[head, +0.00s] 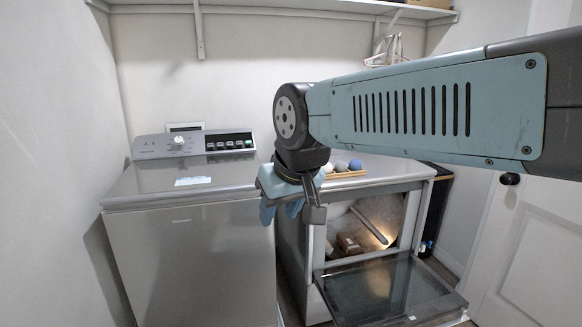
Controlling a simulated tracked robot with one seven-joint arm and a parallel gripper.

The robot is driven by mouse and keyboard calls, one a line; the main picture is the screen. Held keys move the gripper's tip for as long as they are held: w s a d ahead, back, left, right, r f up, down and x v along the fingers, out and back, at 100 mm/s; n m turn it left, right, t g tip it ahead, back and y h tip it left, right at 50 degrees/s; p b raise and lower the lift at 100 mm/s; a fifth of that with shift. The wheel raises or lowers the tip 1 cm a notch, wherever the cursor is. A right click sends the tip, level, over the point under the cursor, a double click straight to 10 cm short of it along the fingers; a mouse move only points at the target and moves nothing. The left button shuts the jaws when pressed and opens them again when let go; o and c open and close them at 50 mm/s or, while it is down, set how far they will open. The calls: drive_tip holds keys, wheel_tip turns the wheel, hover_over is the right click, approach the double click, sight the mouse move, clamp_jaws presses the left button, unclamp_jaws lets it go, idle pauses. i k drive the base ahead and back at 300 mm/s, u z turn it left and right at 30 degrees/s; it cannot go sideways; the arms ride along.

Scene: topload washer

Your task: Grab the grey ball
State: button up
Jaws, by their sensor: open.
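The grey ball (341,166) sits between a white ball (328,168) and a blue ball (355,165) on a small wooden tray (345,174). The tray lies on top of the right-hand machine. My gripper (281,211) is open and points down, with nothing seen in it. In the picture it is left of and below the tray, in front of the right machine's left edge. My wrist stands just left of the balls and partly covers that machine's top.
A top-load washer (190,250) with a closed lid stands at left. The right machine's front door (385,287) hangs open, with a few objects inside its drum. A wall shelf (270,8) runs above. A white door (535,235) is at right.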

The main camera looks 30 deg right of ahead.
sight(341, 166)
drive_tip(key=u, duration=0.05)
drive_tip(key=i, duration=1.45)
drive_tip(key=z, duration=1.2)
